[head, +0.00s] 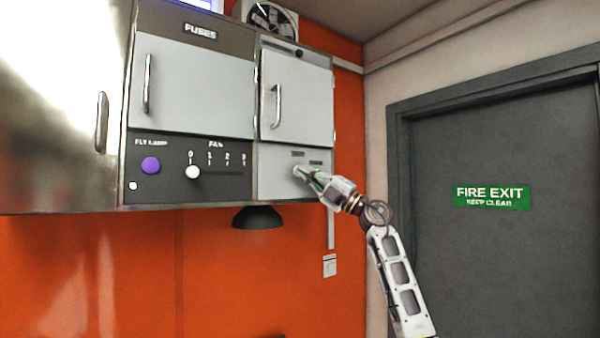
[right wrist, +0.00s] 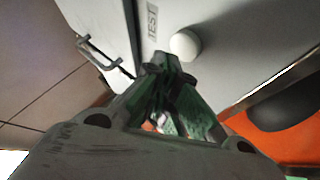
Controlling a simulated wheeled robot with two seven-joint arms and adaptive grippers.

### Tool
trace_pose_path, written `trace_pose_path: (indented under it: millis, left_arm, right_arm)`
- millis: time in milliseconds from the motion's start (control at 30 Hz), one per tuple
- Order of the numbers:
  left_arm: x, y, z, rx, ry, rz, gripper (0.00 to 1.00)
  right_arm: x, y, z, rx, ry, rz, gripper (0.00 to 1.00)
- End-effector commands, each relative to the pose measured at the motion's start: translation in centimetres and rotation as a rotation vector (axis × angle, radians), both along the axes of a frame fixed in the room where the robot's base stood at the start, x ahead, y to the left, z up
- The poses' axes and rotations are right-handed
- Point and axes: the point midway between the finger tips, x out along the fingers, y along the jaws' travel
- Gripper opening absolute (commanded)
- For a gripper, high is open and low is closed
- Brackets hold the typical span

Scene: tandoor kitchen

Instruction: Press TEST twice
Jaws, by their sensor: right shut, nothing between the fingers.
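A pale panel (head: 275,184) sits low on the right wall cabinet, with two small dark labels along its top. In the right wrist view, one label reads TEST (right wrist: 153,22), and a round white button (right wrist: 185,44) sits beside it. My right gripper (head: 304,174) is shut and empty, its tip at this panel. In the right wrist view its fingertips (right wrist: 162,62) appear close to the white button. I cannot tell whether they touch it. The gripper hides part of the panel in the head view. My left gripper is out of view.
To the left are a purple FLY LAMP button (head: 150,166) and a FAN knob (head: 192,172). Cabinet doors with handles (head: 277,106) are above. A dark dome (head: 258,217) hangs below. A grey FIRE EXIT door (head: 500,260) stands at right.

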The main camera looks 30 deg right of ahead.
Motion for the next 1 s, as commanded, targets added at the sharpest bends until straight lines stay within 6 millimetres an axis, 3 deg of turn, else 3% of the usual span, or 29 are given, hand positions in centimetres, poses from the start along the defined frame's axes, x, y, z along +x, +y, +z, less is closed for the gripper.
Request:
trace_pose_path:
  millis: [1000]
  left_arm:
    - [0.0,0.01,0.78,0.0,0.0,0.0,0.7]
  right_arm:
    - [0.84,0.05,0.03,0.0,0.0,-0.001,0.0]
